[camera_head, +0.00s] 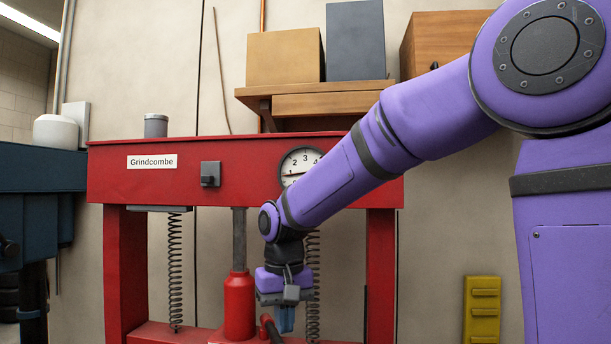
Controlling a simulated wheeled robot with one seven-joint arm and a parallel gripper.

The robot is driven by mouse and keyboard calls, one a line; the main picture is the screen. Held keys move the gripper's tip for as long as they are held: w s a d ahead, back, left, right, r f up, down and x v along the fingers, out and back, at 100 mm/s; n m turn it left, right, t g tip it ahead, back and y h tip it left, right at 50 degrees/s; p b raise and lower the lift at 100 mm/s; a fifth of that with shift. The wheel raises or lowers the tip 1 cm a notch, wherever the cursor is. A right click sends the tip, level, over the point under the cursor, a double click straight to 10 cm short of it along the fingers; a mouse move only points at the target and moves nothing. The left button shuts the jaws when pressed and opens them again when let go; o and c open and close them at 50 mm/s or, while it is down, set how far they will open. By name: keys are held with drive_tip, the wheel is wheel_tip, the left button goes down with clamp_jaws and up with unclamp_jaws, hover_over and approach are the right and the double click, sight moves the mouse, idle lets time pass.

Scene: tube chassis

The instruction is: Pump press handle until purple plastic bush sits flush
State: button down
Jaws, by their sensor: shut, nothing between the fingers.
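The red press (230,160) stands in the middle, labelled "Grindcombe", with a round dial gauge (300,163) on its crossbeam. A red bottle jack (239,306) with a grey ram stands upright inside the frame. A short red and dark piece (270,328), perhaps the handle or its socket, shows low beside the jack, cut by the bottom edge. My gripper (286,322) points down just right of the jack. Its fingers are shut and empty, close to that piece; I cannot tell whether they touch. I cannot make out the purple plastic bush.
Coil springs (175,270) hang either side of the jack. Red posts bound the frame left and right. A dark blue bench (40,190) stands at left. A shelf with boxes (285,58) is above, and a yellow rack (482,310) is at lower right.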

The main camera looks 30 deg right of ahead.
drive_tip(key=shift+f, duration=3.95)
drive_tip(key=shift+r, duration=3.8)
drive_tip(key=shift+r, duration=0.1)
wheel_tip(320, 180, up, 5)
drive_tip(key=shift+f, duration=0.1)
drive_tip(key=shift+s, duration=0.1)
